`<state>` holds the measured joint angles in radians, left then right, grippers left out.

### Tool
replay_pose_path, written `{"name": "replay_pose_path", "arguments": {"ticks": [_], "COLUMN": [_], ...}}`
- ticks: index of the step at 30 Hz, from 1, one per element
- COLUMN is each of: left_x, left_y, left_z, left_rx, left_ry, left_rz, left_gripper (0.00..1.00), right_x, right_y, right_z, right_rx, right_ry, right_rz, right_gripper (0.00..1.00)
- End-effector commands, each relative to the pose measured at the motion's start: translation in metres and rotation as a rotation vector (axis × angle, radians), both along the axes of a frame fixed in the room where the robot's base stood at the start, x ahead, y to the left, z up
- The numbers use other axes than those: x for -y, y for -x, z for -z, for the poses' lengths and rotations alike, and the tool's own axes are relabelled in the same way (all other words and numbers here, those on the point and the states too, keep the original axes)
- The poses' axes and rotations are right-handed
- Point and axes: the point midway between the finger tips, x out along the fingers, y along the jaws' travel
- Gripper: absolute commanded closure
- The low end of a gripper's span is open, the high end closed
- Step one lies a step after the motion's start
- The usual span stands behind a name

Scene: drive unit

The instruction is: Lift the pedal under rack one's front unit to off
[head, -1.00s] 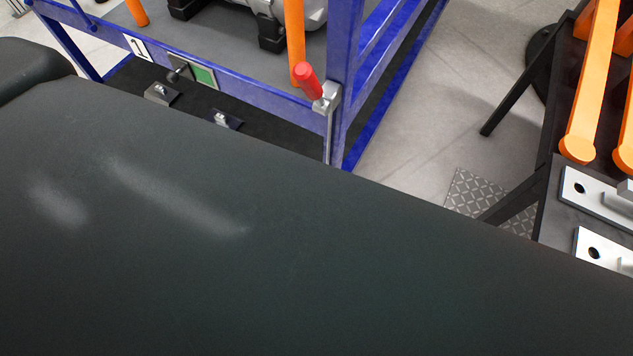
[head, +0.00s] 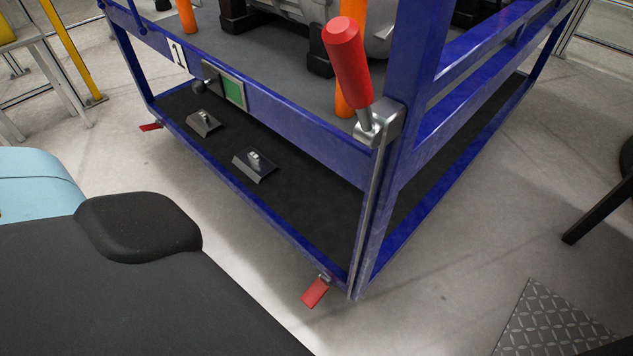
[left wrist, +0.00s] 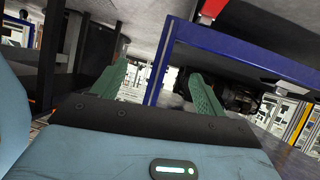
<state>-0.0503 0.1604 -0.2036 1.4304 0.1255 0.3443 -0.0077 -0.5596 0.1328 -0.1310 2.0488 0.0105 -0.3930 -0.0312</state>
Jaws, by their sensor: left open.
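Rack one is a blue frame (head: 290,120) with a "1" plate (head: 178,53) on its front rail. Two small dark blocks with metal tabs, one on the left (head: 204,123) and one on the right (head: 255,163), sit on its black lower deck (head: 305,190). A red pedal-like tab (head: 315,292) sticks out low at the near corner, and another (head: 150,127) at the far left corner. I cannot tell which of these is the front unit's pedal. My left gripper (left wrist: 158,70) is open with nothing between its green fingers; it is outside the head view. My right gripper is not in view.
A red-handled lever (head: 348,65) stands at the rack's near corner post. A dark knob (head: 210,72) and green panel (head: 233,92) are on the front rail. A metal floor plate (head: 550,320) lies at right.

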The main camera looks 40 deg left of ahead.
Motion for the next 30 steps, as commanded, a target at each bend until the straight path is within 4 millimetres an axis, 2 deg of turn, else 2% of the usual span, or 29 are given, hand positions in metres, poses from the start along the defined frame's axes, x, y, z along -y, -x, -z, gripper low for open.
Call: {"name": "replay_pose_path", "arguments": {"ticks": [1,11,18,21,24,30], "left_x": [-0.003,-0.027,-0.053,-0.064,-0.074,-0.086], "left_y": [-0.008,-0.066,-0.102,-0.118,-0.132,-0.152], "left_z": [0.027,0.126,0.200,0.223,0.238,0.247], "left_rx": [0.023,0.215,0.323,0.368,0.411,0.472], "left_ry": [0.002,0.010,0.003,-0.003,-0.008,-0.017], "left_rz": [-0.004,-0.043,-0.071,-0.082,-0.093,-0.105], "left_gripper": [0.27,0.27,0.27,0.27,0.27,0.27], "right_x": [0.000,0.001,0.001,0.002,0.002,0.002], "right_y": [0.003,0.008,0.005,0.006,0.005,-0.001], "right_z": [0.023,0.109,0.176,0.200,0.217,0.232], "right_rx": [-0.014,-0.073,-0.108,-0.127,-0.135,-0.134], "right_ry": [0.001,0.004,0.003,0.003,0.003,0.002], "right_rz": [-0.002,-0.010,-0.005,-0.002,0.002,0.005], "right_gripper": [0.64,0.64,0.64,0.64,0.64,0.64]}}
